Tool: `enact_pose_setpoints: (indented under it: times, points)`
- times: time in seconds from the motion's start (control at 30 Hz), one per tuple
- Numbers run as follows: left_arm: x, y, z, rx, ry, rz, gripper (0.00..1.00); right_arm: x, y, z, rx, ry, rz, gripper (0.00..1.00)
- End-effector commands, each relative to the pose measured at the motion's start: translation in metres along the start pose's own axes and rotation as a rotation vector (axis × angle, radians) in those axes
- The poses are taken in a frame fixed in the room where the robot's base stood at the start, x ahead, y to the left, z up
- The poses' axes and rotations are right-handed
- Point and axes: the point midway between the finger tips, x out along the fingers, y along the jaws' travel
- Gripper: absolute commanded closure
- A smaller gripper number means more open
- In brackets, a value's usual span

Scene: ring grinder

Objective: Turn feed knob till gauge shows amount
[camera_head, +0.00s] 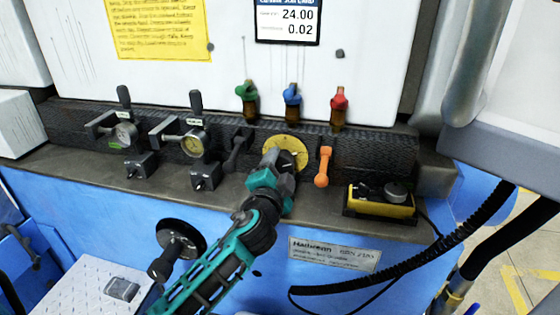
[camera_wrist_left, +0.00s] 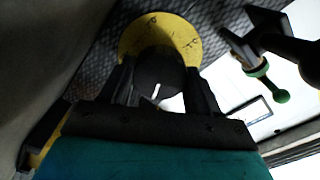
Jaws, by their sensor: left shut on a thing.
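The feed knob is a dark round knob (camera_wrist_left: 158,72) in front of a yellow dial plate (camera_head: 291,147) on the black textured panel. In the left wrist view the yellow plate (camera_wrist_left: 178,30) shows behind the knob. My left gripper (camera_head: 276,163) is at the dial. In the left wrist view its two fingers (camera_wrist_left: 160,88) are on either side of the knob, shut on it. In the head view the gripper hides most of the knob. A display (camera_head: 288,20) at the top reads 24.00 and 0.02. My right gripper is not in view.
An orange lever (camera_head: 323,167) is close on the dial's right, and a black lever (camera_head: 237,150) on its left. Green (camera_head: 247,90), blue (camera_head: 292,95) and red (camera_head: 339,100) valves stand above. A yellow box (camera_head: 380,202) sits on the ledge.

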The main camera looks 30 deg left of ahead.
Motion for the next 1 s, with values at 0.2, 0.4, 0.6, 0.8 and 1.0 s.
enact_pose_setpoints:
  times: [0.2,0.4,0.6,0.8,1.0]
  points:
    - [0.001,-0.003,-0.003,0.171,0.005,-0.004,0.69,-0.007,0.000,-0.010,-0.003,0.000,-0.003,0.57]
    - [0.001,-0.003,-0.002,0.284,0.004,-0.004,0.69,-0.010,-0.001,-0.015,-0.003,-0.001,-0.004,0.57]
    - [0.001,-0.003,-0.002,0.349,0.005,-0.006,0.69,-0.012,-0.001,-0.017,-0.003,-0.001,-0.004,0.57]
    - [0.001,-0.002,-0.002,0.373,0.005,-0.006,0.69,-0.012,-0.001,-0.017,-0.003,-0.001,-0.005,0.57]
    - [0.001,-0.002,-0.002,0.375,0.006,-0.006,0.69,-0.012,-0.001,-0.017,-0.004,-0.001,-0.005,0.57]
